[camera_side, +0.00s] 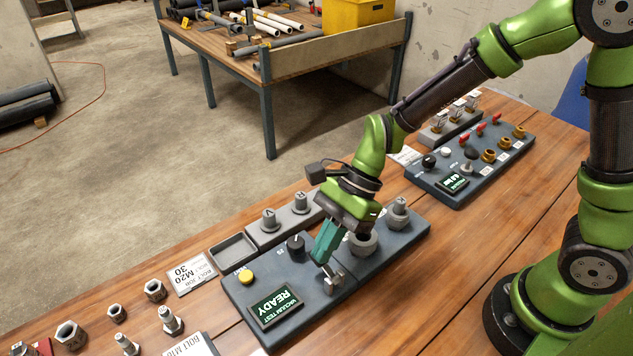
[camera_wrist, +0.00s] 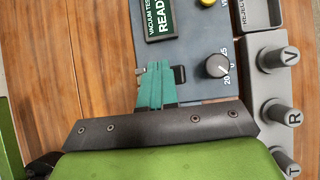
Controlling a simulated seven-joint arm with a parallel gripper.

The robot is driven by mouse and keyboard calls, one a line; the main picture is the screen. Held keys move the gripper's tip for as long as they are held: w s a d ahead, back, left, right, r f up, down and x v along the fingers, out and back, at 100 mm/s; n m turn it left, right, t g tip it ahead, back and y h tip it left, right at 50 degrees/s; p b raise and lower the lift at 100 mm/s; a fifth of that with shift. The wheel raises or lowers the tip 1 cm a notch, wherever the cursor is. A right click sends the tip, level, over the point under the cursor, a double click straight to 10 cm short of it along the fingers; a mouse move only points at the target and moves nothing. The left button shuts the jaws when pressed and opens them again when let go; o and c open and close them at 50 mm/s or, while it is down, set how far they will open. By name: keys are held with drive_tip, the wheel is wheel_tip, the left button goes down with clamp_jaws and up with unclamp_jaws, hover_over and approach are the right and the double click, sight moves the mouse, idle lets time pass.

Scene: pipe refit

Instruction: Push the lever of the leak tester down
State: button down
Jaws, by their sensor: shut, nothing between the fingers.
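The leak tester is a dark blue-grey panel (camera_side: 300,318) on the wooden bench, with a green display (camera_side: 275,306) reading VACUUM TEST READY. Its lever appears to be the small grey metal part (camera_side: 333,279) at the panel's front edge. My gripper (camera_side: 322,261) has teal fingers, shut and empty, angled down just above that part. I cannot tell whether they touch it. In the wrist view the shut fingers (camera_wrist: 160,68) cover most of the lever; a dark end (camera_wrist: 180,75) shows at their right. The lever's angle is hidden.
The panel also carries a yellow button (camera_side: 246,277), a black dial (camera_side: 295,245) and grey round fittings (camera_side: 363,243). A grey rack of lettered plugs (camera_side: 270,220) and an empty tray (camera_side: 233,251) stand behind. Bolts and nuts (camera_side: 155,290) lie left. A second panel (camera_side: 470,165) stands at right.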

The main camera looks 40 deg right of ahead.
drive_tip(key=shift+w+f, duration=0.35)
drive_tip(key=shift+f, duration=0.25)
idle(0.7)
idle(0.5)
drive_tip(key=shift+s+r, duration=0.4)
drive_tip(key=shift+r, duration=0.3)
drive_tip(key=shift+s+r, duration=0.4)
drive_tip(key=shift+r, duration=0.3)
drive_tip(key=shift+r, duration=0.1)
drive_tip(key=r, duration=0.1)
drive_tip(key=s+r, duration=0.1)
drive_tip(key=r, duration=0.1)
drive_tip(key=s+r, duration=0.1)
drive_tip(key=shift+s+r, duration=0.15)
